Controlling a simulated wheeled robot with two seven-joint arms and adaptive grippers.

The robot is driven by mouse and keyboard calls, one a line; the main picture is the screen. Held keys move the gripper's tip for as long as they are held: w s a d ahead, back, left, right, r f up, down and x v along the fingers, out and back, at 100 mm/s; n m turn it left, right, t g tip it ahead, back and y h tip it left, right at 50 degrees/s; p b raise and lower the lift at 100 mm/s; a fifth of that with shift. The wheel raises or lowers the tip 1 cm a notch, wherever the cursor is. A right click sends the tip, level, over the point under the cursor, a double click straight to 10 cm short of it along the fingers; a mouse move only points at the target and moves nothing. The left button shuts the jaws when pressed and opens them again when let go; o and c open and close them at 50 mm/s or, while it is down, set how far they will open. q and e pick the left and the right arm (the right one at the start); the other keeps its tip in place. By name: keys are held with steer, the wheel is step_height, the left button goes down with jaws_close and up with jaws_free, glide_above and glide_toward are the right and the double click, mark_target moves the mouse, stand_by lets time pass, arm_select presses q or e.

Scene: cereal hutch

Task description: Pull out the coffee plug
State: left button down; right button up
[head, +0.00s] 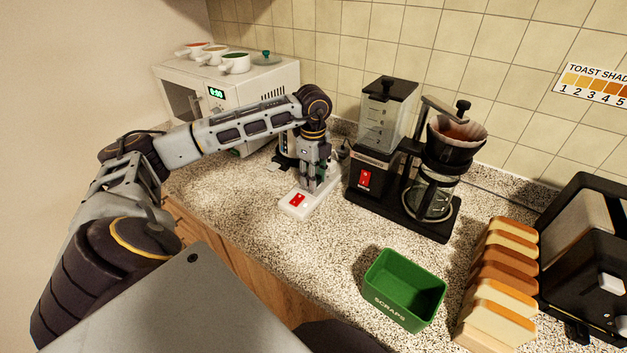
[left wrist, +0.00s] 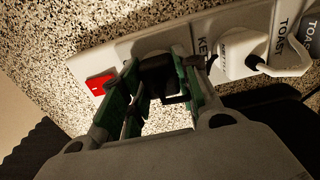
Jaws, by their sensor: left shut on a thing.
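A white power strip (head: 294,206) with a red switch lies on the speckled counter; it also shows in the left wrist view (left wrist: 125,52). My left gripper (head: 313,186) points down over the strip. In the left wrist view its green-padded fingers (left wrist: 163,82) are shut on a dark plug (left wrist: 157,70) at the socket nearest the red switch. That socket's label is mostly hidden by the fingers. I cannot tell whether the plug is fully seated. The coffee maker (head: 372,167), black with a red switch, stands right of the strip. My right gripper is not in view.
A white plug (left wrist: 240,55) sits close beside my fingers, by labels reading KE and TOAST. A microwave (head: 262,83) with cups on top stands behind my arm. A green scraps bin (head: 405,288), bread slices (head: 502,268) and a toaster (head: 590,250) are at the right.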

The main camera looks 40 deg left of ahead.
arm_select(q)
steer(key=shift+r, duration=0.25)
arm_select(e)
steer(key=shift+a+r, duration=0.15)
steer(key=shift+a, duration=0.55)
arm_select(q)
steer(key=shift+r, duration=0.15)
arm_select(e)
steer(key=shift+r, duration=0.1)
arm_select(q)
steer(key=shift+r+p, duration=0.15)
steer(key=shift+p, duration=0.25)
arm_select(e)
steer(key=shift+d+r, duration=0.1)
arm_select(q)
steer(key=shift+r+p, duration=0.35)
steer(key=shift+r, duration=0.2)
steer(key=shift+r+p, duration=0.4)
steer(key=shift+r, duration=0.4)
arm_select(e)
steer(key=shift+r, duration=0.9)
arm_select(q)
steer(key=shift+r+p, duration=0.15)
steer(key=shift+p, duration=0.15)
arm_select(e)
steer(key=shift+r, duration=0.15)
